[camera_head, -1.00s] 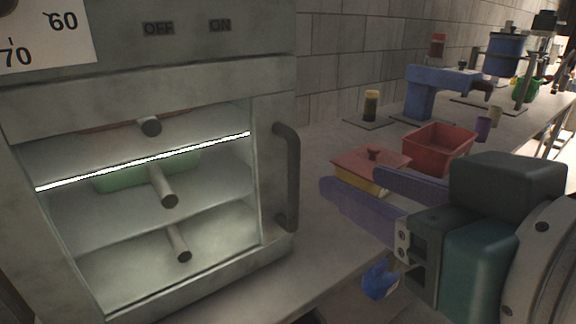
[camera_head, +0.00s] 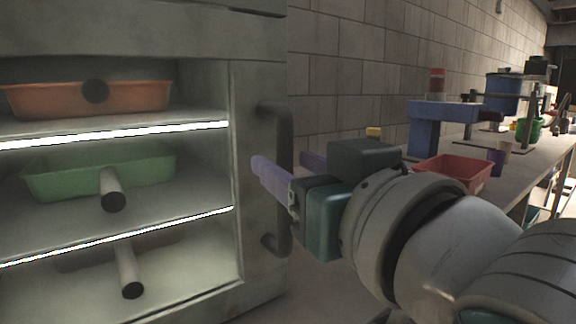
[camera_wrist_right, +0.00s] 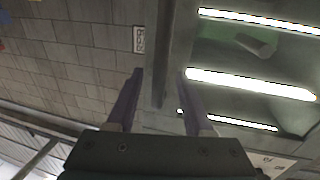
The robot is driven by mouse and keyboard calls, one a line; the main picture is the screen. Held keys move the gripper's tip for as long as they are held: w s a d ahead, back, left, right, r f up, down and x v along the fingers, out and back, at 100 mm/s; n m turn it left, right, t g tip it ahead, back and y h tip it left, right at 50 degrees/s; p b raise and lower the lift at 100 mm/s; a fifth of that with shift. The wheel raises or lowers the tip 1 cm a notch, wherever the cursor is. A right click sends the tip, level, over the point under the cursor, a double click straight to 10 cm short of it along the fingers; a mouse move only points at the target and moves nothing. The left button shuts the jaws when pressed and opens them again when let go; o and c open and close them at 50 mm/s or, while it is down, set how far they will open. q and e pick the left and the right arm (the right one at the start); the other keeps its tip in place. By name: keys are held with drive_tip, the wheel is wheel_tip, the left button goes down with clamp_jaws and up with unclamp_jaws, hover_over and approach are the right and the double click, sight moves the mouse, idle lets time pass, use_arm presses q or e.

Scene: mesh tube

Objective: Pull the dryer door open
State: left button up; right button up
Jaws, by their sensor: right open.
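The dryer (camera_head: 140,40) fills the left of the head view, its lit shelves showing through the door front. The door (camera_head: 250,170) looks shut. Its dark vertical bar handle (camera_head: 284,135) is on the door's right side. My right gripper (camera_head: 282,162) is open with its purple fingers pointing at the handle, which appears between or just beyond the fingertips. In the right wrist view the fingers (camera_wrist_right: 160,78) also stand apart, with the handle (camera_wrist_right: 160,88) between them; contact cannot be told. My left gripper is not in view.
An orange tray (camera_head: 140,98) and a green tray (camera_head: 60,178) sit inside the dryer. A red bin (camera_head: 455,170) and a blue device (camera_head: 425,125) stand on the bench (camera_head: 535,160) at right. A block wall (camera_head: 345,80) is behind.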

drive_tip(key=shift+x, duration=1.05)
clamp_jaws()
idle(0.7)
